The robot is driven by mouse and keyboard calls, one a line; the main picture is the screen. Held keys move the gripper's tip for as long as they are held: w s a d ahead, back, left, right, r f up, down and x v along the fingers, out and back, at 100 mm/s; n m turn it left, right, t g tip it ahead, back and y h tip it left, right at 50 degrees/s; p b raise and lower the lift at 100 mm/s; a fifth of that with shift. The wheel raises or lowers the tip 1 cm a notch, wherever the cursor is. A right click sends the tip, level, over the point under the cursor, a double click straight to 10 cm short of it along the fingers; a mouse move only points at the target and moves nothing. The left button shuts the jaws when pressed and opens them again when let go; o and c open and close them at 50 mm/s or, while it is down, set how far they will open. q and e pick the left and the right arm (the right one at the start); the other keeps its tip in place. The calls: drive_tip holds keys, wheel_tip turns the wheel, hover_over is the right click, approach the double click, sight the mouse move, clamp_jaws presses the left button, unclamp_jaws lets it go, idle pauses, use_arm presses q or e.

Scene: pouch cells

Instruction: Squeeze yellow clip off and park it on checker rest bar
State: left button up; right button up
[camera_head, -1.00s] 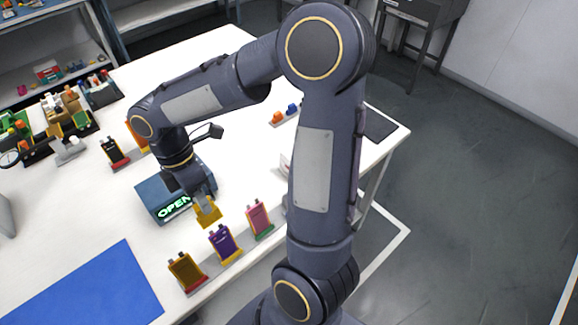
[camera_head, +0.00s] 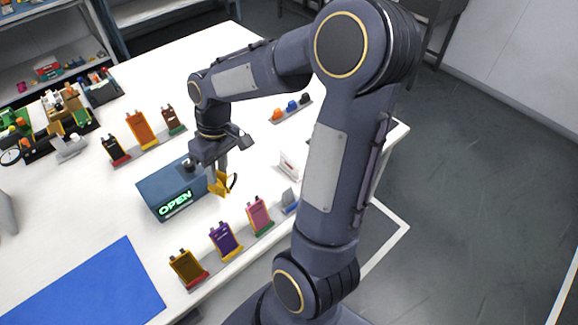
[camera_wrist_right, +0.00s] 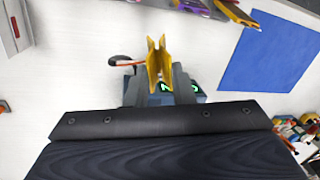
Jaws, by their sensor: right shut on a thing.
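My right gripper (camera_head: 216,180) is shut on the yellow clip (camera_head: 221,186), whose two prongs show in the right wrist view (camera_wrist_right: 158,62). In the head view it appears at the right side of the blue checker box (camera_head: 160,190); I cannot tell whether it touches. The checker's display reads OPEN in green. A dark curved piece (camera_head: 233,181) shows beside the clip. The checker's rest bar cannot be made out clearly. The left gripper is not in view.
A front row holds brown, purple (camera_head: 224,240) and pink pouch cells. A back row has several, including an orange one (camera_head: 140,127). Small orange, blue and black pieces (camera_head: 291,106) stand farther back. A blue mat (camera_head: 90,285) lies front left.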

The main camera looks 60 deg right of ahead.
drive_tip(key=s+d+f+n+h+b, duration=0.1)
drive_tip(key=s+d+n, duration=0.1)
drive_tip(key=d+n, duration=0.9)
drive_tip(key=s+d+f+n+h+b, duration=0.2)
drive_tip(key=d+n, duration=0.9)
drive_tip(key=n, duration=1)
drive_tip(key=shift+s+f+n, duration=0.25)
drive_tip(key=shift+s+n, duration=0.05)
drive_tip(key=shift+d, duration=0.1)
